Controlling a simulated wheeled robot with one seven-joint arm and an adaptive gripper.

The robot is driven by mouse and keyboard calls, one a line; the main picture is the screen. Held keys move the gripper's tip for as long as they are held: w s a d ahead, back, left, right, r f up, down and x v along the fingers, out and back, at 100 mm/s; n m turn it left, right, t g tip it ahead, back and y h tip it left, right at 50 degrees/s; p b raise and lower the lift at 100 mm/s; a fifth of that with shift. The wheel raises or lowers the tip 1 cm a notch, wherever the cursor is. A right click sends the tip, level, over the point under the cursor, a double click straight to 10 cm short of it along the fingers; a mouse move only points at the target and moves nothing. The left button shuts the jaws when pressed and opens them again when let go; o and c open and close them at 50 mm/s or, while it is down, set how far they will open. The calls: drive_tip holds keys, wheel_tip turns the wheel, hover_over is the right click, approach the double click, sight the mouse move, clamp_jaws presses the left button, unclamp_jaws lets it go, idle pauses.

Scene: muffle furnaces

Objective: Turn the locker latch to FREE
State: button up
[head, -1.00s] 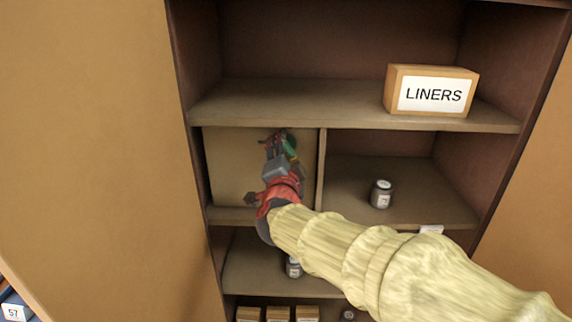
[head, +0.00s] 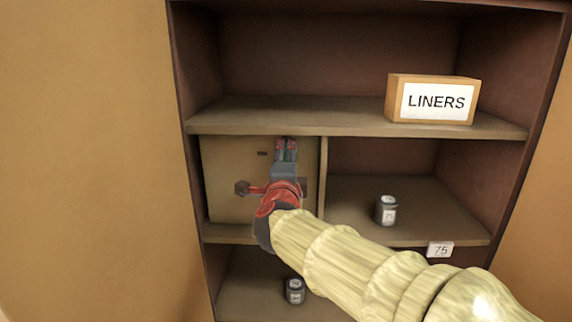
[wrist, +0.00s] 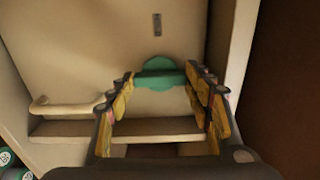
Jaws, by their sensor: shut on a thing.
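The locker is a small tan door (head: 222,180) in the left compartment of the cabinet's middle shelf. Its green latch (wrist: 160,72) has a round base with a raised bar, which lies crosswise in the wrist view. My gripper (head: 286,148) is at the door's upper right, and its fingers hide most of the latch in the head view. In the wrist view my gripper (wrist: 168,75) has one fingertip at each end of the bar and is shut on it. A small dark mark (wrist: 157,24) is on the door beyond the latch; its lettering is too small to read.
A pale bar handle (wrist: 65,106) sticks out from the door at left in the wrist view. A LINERS box (head: 432,99) stands on the shelf above. A dark jar (head: 386,210) stands in the open right compartment, and another jar (head: 294,291) below.

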idle(0.3)
drive_tip(key=o, duration=1.1)
drive_tip(key=shift+c, duration=0.2)
drive_tip(key=shift+o, duration=0.5)
drive_tip(key=s, duration=1.2)
drive_tip(key=shift+a, duration=0.2)
